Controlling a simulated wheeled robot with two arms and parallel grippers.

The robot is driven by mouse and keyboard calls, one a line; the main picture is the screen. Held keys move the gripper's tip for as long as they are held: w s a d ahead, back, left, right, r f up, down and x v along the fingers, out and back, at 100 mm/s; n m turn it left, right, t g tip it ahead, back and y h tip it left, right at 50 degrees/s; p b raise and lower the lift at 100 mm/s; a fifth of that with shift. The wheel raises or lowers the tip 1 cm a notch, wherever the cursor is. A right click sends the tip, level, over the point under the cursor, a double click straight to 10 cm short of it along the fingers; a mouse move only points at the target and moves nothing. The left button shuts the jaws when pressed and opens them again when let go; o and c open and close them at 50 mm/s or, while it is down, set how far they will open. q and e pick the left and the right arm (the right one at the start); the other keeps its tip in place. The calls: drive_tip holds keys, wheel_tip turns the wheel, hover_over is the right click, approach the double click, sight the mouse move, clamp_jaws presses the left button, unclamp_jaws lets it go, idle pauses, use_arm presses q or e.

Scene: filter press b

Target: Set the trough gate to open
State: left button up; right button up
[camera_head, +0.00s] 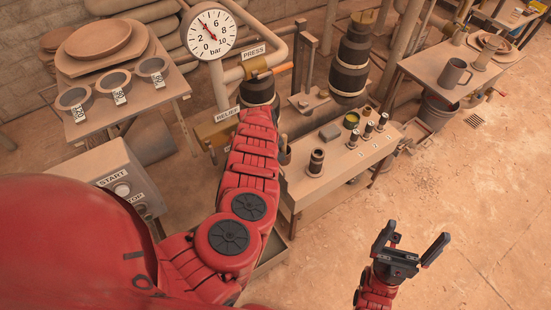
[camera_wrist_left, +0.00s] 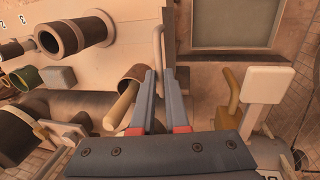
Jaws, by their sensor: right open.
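My left arm reaches down the middle of the head view and hides its gripper there. In the left wrist view my left gripper (camera_wrist_left: 159,70) has two grey fingers with a narrow gap between the tips. A thin pale bent rod (camera_wrist_left: 158,42) stands at the tips; I cannot tell whether they grip it. A shallow grey-green trough (camera_wrist_left: 230,24) lies beyond, to the right. A yellow handle (camera_wrist_left: 228,92) stands beside a blank pale plate (camera_wrist_left: 266,84). I cannot tell which part is the gate. My right gripper (camera_head: 416,238) is open and empty above the floor.
A low bench (camera_head: 330,180) holds several cylinders. A pressure gauge (camera_head: 209,34) and a box with START and STOP buttons (camera_head: 122,187) are at the left. A table with a mug (camera_head: 453,74) is at the right. The floor at right front is clear.

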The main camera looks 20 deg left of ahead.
use_arm(q)
drive_tip(key=o, duration=0.4)
drive_tip(key=shift+o, duration=0.2)
wheel_tip(320, 180, up, 17)
drive_tip(key=s+a+p, duration=0.2)
drive_tip(key=p, duration=0.4)
drive_tip(key=shift+s, duration=0.35)
drive_tip(key=shift+f, duration=0.1)
